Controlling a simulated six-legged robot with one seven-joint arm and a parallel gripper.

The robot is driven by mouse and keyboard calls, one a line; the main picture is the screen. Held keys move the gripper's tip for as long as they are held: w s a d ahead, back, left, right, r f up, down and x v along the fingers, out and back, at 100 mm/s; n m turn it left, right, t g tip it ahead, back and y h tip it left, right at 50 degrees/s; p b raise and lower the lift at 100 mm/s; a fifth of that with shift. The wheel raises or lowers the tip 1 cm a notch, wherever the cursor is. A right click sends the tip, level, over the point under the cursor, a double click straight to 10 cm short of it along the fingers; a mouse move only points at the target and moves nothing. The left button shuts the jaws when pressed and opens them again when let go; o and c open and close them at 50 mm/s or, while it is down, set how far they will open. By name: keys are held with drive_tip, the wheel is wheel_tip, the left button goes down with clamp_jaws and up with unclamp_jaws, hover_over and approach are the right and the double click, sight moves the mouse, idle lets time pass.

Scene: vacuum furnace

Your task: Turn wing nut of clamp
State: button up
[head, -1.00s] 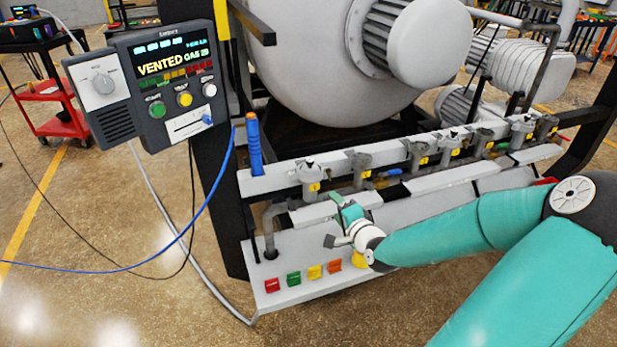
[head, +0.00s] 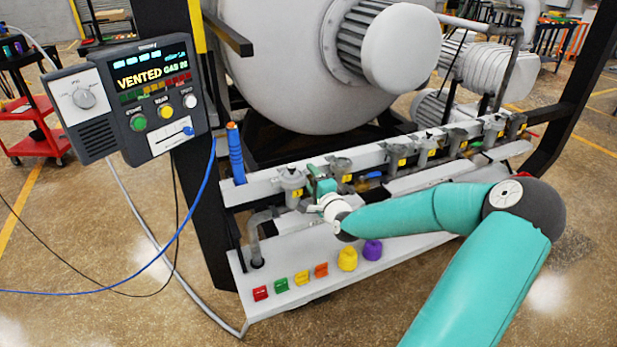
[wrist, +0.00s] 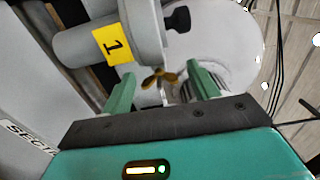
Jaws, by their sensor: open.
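The clamp with the yellow label 1 (head: 292,180) is a grey round fitting on the rail. It also shows close up in the wrist view (wrist: 88,45), with its label facing me. A brass wing nut (wrist: 159,78) shows beside this clamp. My gripper (wrist: 160,75) is open, and its two green fingers appear on either side of the wing nut with gaps between. In the head view, my gripper (head: 316,182) is just right of clamp 1. The wing nut cannot be made out there.
More numbered clamps (head: 341,168) line the rail to the right. A blue-handled tool (head: 236,155) stands at the rail's left end. Coloured blocks and knobs (head: 348,259) sit on the white shelf (head: 255,312) below. A control panel (head: 160,90) reads VENTED.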

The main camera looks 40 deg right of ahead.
drive_tip(key=shift+x, duration=1.15)
drive_tip(key=shift+c, duration=0.4)
drive_tip(key=c, duration=0.9)
drive_tip(key=n, duration=0.4)
drive_tip(key=shift+a+n, duration=0.1)
drive_tip(key=shift+n, duration=0.2)
drive_tip(key=o, duration=1)
drive_tip(key=shift+s, duration=0.15)
drive_tip(key=v, duration=1.3)
drive_tip(key=shift+s+a, duration=0.15)
drive_tip(key=shift+s, duration=0.1)
